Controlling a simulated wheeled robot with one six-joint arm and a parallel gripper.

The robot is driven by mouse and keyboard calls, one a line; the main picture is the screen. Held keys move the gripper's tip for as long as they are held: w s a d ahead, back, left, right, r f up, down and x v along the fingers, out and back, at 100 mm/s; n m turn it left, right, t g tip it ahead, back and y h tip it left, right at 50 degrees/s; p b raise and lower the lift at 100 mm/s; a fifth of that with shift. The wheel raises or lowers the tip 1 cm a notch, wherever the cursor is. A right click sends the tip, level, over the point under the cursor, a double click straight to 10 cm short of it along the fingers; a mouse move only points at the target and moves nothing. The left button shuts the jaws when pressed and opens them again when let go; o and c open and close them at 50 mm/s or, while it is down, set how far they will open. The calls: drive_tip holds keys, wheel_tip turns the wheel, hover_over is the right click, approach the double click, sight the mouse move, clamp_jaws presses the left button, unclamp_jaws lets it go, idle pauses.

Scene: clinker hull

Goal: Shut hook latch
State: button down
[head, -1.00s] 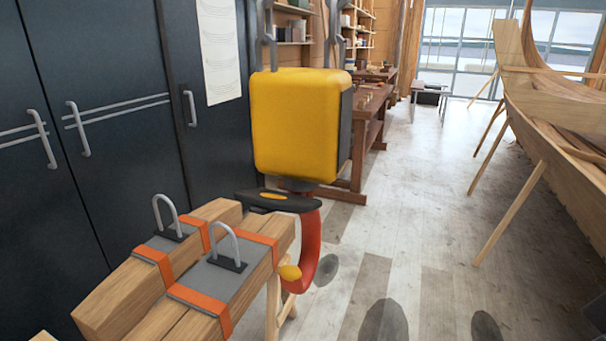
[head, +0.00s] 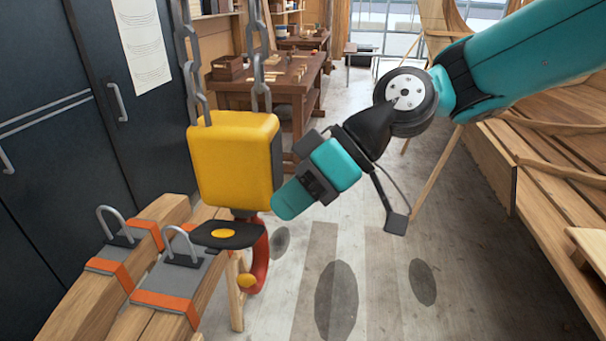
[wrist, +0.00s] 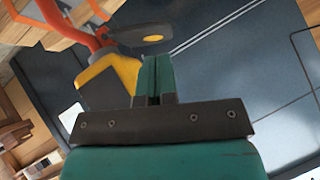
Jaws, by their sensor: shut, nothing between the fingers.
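The yellow hoist block (head: 232,160) hangs on chains in the head view. Below it is the red hook (head: 262,258), with a yellow tip at its lower end. The black latch (head: 228,235), marked with a yellow oval, sticks out to the left, apart from the hook's tip, so the mouth stands open. My gripper (head: 284,207) is shut and empty at the block's lower right, just above the hook. In the wrist view, its teal fingers (wrist: 158,72) point toward the latch (wrist: 138,35). The red hook (wrist: 78,28) is at upper left. I cannot tell whether the fingers touch anything.
Wooden beams (head: 150,240) with orange straps and metal loops lie at lower left, close under the latch. Dark cabinets (head: 60,110) stand behind on the left. A workbench (head: 275,90) is at the back, the wooden hull (head: 540,190) on the right. The middle floor is open.

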sight(243, 241)
drive_tip(key=p+x, duration=0.1)
drive_tip(key=x, duration=0.4)
drive_tip(key=shift+p, duration=0.3)
drive_tip(key=shift+f, duration=0.1)
drive_tip(key=shift+s, duration=0.1)
